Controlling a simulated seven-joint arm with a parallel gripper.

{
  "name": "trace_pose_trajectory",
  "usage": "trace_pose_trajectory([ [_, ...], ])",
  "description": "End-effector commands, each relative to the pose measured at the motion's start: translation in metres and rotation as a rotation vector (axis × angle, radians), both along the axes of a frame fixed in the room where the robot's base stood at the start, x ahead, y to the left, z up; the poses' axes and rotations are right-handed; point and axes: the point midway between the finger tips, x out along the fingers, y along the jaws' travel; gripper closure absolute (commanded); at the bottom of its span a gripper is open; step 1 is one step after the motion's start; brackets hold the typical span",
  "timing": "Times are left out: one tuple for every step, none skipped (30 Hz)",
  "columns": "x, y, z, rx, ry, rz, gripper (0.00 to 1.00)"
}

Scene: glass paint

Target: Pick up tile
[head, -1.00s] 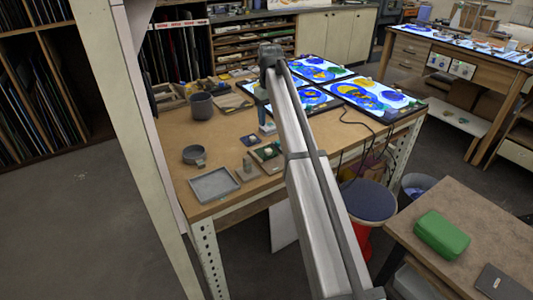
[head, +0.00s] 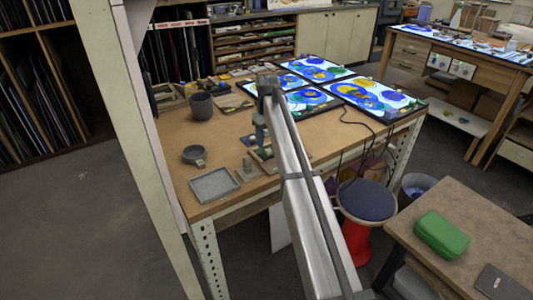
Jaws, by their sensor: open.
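My gripper (head: 260,144) points down over the work table, open, with its fingertips just above or beside the small flat pieces; I cannot tell whether it touches them. A small dark bluish tile-like piece (head: 246,140) lies on the table just left of the fingertips. The pieces are too small to tell which one is the tile.
A grey square tray (head: 214,186), a grey mug-like cup (head: 194,155) and a dark cup (head: 201,106) stand on the wooden table (head: 172,128). Lit glass panels (head: 375,97) lie at the back right. A blue-topped stool (head: 367,200) stands below the front edge.

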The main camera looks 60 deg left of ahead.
Motion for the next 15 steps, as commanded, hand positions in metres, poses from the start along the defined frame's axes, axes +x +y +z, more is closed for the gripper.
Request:
trace_pose_trajectory([
  [0.001,-0.001,-0.006,-0.001,0.001,0.000,0.47],
  [0.001,-0.001,-0.010,-0.001,0.001,0.000,0.47],
  [0.002,-0.001,-0.015,-0.001,0.000,0.000,0.47],
  [0.002,-0.001,-0.019,-0.001,0.000,0.000,0.47],
  [0.003,-0.001,-0.023,-0.001,0.000,0.000,0.47],
  [0.002,-0.001,-0.029,-0.001,0.000,0.000,0.47],
  [0.002,-0.001,-0.033,-0.001,0.001,0.000,0.47],
  [0.002,-0.001,-0.036,-0.001,0.001,0.000,0.47],
  [0.002,-0.001,-0.039,-0.001,0.000,0.000,0.47],
  [0.002,-0.001,-0.041,-0.001,0.000,0.000,0.47],
  [0.003,-0.001,-0.042,0.000,0.000,0.000,0.47],
  [0.003,-0.001,-0.043,0.000,0.000,0.000,0.47],
  [0.003,-0.001,-0.043,0.000,0.000,0.000,0.47],
  [0.003,-0.001,-0.043,0.001,0.000,0.000,0.47],
  [0.003,-0.001,-0.043,0.001,0.000,0.000,0.47],
])
